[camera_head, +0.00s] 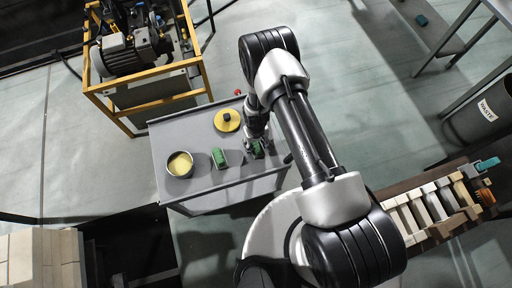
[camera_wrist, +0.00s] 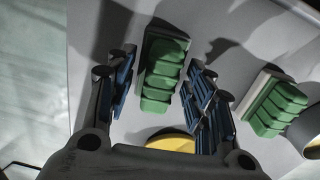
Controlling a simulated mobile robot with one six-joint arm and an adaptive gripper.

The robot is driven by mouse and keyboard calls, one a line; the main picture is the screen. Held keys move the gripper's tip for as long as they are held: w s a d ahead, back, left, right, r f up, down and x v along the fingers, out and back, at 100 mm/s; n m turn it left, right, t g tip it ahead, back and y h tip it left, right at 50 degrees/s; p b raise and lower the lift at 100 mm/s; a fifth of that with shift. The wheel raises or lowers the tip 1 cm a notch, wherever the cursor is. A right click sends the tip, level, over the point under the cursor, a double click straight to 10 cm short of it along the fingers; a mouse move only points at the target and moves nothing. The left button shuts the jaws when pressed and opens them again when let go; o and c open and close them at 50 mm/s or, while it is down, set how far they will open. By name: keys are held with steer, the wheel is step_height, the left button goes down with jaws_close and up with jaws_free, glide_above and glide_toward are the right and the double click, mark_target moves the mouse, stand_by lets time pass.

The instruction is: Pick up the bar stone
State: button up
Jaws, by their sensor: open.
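Two green ridged blocks on pale backings lie on the grey table (camera_head: 175,135); I take them as bar stones but cannot tell which is named. One block (camera_wrist: 163,72) is between the blue-padded fingers of my gripper (camera_wrist: 160,85) in the wrist view, with gaps on both sides. In the head view this block (camera_head: 257,150) is partly hidden by my gripper (camera_head: 256,143). My gripper is open and holds nothing. The other block (camera_head: 219,157) lies to the left in the head view; it shows at the right in the wrist view (camera_wrist: 276,106).
A bowl with yellow contents (camera_head: 179,164) stands on the table at the left. A yellow disc with a dark knob (camera_head: 227,120) lies behind the blocks. A yellow-framed machine (camera_head: 130,50) stands beyond the table. A rack of pale bars (camera_head: 430,205) is at the right.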

steer(key=shift+c, duration=0.3)
steer(key=shift+r, duration=0.1)
jaws_close()
